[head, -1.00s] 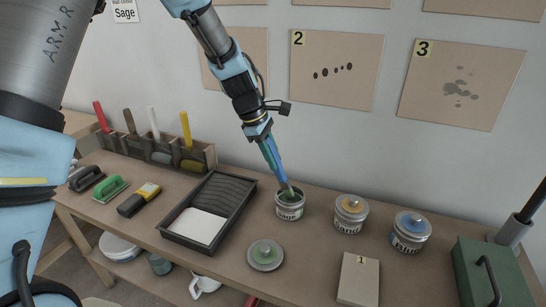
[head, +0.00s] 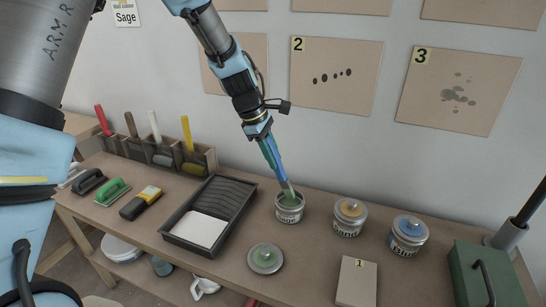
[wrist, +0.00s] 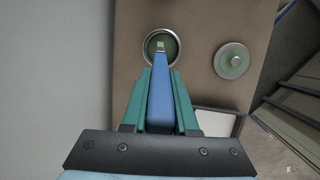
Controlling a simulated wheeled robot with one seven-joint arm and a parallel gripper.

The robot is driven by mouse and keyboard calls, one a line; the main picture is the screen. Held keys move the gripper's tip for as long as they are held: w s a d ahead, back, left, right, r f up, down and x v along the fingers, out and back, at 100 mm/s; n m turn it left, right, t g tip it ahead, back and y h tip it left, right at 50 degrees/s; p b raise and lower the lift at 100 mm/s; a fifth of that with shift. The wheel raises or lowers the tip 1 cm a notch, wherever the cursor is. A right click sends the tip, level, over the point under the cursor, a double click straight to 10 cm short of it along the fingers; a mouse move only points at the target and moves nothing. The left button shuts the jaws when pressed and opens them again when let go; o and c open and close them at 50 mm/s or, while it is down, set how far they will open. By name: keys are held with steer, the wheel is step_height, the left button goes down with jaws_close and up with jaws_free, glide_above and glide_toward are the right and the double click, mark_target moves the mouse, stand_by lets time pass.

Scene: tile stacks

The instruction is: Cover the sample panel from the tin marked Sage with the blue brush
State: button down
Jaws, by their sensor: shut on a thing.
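My gripper (head: 270,152) is shut on the blue brush (head: 280,167), which points down at a slant. In the wrist view the gripper (wrist: 161,80) has its teal fingers on either side of the blue handle (wrist: 161,100). The brush's bristle end is at the mouth of an open tin (head: 290,213) with green paint; how deep it reaches is unclear. The tin (wrist: 147,59) also shows in the wrist view. Its label is too small to read surely. A wall card reads Sage (head: 126,17). A plain beige panel marked 1 (head: 356,285) lies on the bench.
A green-smeared lid (head: 265,258) lies in front of the open tin. Two closed tins, orange-topped (head: 350,217) and blue-topped (head: 408,235), stand to the right. A black paint tray (head: 233,222) is left. A green metal box (head: 490,275) stands at the right end.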

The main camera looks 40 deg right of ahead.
steer(key=shift+r+p, duration=1.95)
steer(key=shift+r, duration=0.6)
steer(key=shift+s+f, duration=0.1)
